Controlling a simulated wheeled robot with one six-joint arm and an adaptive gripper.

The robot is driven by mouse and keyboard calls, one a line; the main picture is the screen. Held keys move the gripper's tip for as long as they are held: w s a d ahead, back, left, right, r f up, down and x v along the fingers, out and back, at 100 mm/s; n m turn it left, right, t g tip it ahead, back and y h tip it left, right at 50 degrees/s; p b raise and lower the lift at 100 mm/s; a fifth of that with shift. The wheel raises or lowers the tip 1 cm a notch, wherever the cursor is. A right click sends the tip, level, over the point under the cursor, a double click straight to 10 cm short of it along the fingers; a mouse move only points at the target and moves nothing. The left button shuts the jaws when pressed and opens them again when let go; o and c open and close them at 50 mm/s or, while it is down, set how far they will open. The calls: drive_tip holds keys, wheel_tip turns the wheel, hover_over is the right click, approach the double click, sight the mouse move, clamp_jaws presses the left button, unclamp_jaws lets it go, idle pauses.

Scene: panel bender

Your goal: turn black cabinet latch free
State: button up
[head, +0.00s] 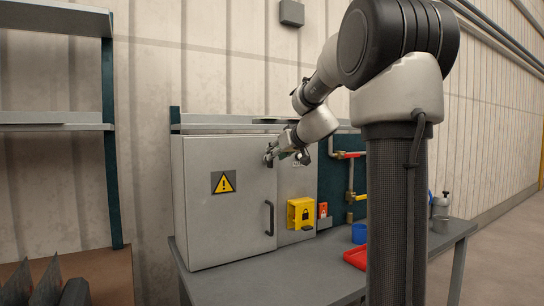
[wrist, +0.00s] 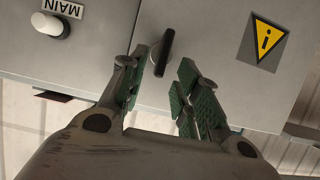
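The black latch (wrist: 165,48) shows in the wrist view as a narrow bar on the grey cabinet face, near the seam between two panels. It stands about upright in that picture. My gripper (wrist: 161,70) is open, with its green-padded fingers spread to either side of the latch's lower end. I cannot tell whether either finger touches it; gaps show on both sides. In the head view my gripper (head: 270,155) is at the upper right of the grey cabinet door (head: 205,225) and the latch cannot be made out behind it.
The door carries a yellow warning sign (head: 223,182) and a black handle (head: 270,218). A yellow lock box (head: 301,213) is to the right. A white knob (wrist: 48,25) sits beside the MAIN label (wrist: 63,8). A blue cup (head: 360,233) and red tray (head: 356,256) stand on the bench.

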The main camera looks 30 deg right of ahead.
drive_tip(key=shift+x, duration=1.65)
clamp_jaws()
drive_tip(key=shift+s, duration=0.1)
drive_tip(key=shift+d+f+m+t+y, duration=0.4)
drive_tip(key=shift+m+y, duration=0.75)
drive_tip(key=shift+m, duration=1.1)
drive_tip(key=shift+d+f+m+t+y, duration=0.45)
drive_tip(key=shift+m+y, duration=0.75)
drive_tip(key=shift+m, duration=1.1)
drive_tip(key=shift+d+f+m+t+y, duration=0.2)
drive_tip(key=shift+m+t+y, duration=0.35)
drive_tip(key=shift+m+y, duration=1.15)
drive_tip(key=shift+m+h, duration=0.55)
drive_tip(key=shift+m, duration=0.1)
